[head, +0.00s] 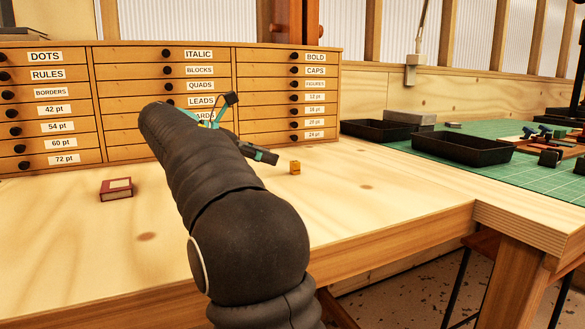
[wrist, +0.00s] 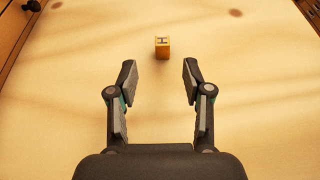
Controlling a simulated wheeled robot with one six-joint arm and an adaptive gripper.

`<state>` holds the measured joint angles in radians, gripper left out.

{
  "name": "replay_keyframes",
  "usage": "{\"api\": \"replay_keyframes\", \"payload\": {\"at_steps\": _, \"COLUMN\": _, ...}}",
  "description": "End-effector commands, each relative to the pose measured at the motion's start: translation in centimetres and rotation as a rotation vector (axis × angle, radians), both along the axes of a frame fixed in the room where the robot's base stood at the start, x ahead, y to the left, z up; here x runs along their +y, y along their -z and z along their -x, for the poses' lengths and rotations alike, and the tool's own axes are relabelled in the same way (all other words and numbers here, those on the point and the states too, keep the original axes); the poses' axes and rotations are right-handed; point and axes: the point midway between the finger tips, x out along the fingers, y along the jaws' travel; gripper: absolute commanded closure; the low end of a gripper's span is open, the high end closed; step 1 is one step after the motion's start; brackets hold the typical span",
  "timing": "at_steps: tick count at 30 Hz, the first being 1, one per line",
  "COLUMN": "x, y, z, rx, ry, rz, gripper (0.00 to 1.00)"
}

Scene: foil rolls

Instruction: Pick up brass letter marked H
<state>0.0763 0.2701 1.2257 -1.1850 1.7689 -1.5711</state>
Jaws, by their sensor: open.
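The brass letter (head: 295,167) is a small golden block standing on the pale wooden bench, to the right of my gripper in the head view. In the wrist view the brass letter (wrist: 162,47) lies ahead of the fingertips, roughly centred between them, with a dark H-like mark on its top face. My gripper (wrist: 160,68) is open and empty, its two fingers spread apart. In the head view my gripper (head: 262,155) is partly hidden behind my arm. The block is not between the fingers and nothing touches it.
A small dark red box (head: 116,189) sits on the bench at the left. A wooden drawer cabinet (head: 200,75) with labels stands behind. At the right, black trays (head: 461,149) rest on a green mat (head: 535,178). The bench around the block is clear.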

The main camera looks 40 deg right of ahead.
Motion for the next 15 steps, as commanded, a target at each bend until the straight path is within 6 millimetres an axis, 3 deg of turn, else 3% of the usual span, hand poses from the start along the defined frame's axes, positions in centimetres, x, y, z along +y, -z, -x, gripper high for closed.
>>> {"api": "replay_keyframes", "payload": {"at_steps": 15, "x": -4.5, "y": 1.7, "z": 1.5, "rx": 0.001, "ry": -0.001, "rz": 0.000, "gripper": 0.50}}
